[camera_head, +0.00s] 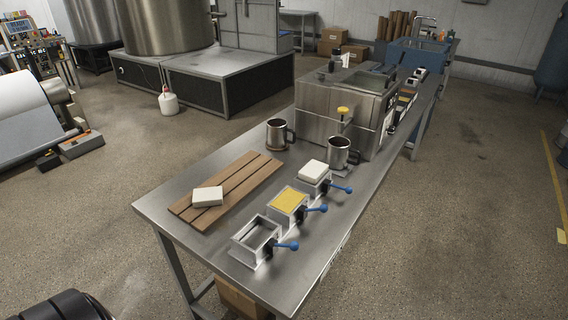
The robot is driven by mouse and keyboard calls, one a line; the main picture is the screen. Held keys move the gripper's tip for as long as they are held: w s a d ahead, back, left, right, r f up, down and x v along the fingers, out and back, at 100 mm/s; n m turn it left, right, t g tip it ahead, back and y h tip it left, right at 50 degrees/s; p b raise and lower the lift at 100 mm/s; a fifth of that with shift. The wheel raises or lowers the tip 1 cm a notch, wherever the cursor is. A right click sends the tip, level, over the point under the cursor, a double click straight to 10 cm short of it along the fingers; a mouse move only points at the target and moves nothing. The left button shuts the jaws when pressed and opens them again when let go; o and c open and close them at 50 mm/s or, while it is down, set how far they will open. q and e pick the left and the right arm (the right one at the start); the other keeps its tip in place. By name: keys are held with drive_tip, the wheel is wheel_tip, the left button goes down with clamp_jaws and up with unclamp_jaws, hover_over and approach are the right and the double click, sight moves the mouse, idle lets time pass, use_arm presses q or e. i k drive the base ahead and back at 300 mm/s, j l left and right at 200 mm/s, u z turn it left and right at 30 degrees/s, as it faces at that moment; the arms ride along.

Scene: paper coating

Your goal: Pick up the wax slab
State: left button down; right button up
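A white slab (207,196) lies flat on the wooden slatted board (243,177) at the left of the steel table. Another white slab (313,168) sits on top of the farthest of three small metal holders. The middle holder has a yellow filling or slab (288,200) with a flat top. The nearest holder (256,238) looks empty inside. Each holder has a blue-knobbed lever on its right. I cannot tell from looks alone which piece is the wax slab. Neither of my grippers shows in the view.
Two metal mugs, a left one (278,134) and a right one (341,153), stand behind the board and holders. A steel machine (346,108) fills the table behind them. The steel table (183,237) is bare at its near left corner. Open floor lies on both sides.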

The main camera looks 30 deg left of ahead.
sight(314, 170)
drive_tip(key=u, duration=0.85)
drive_tip(key=i+l, duration=0.2)
drive_tip(key=l, duration=0.15)
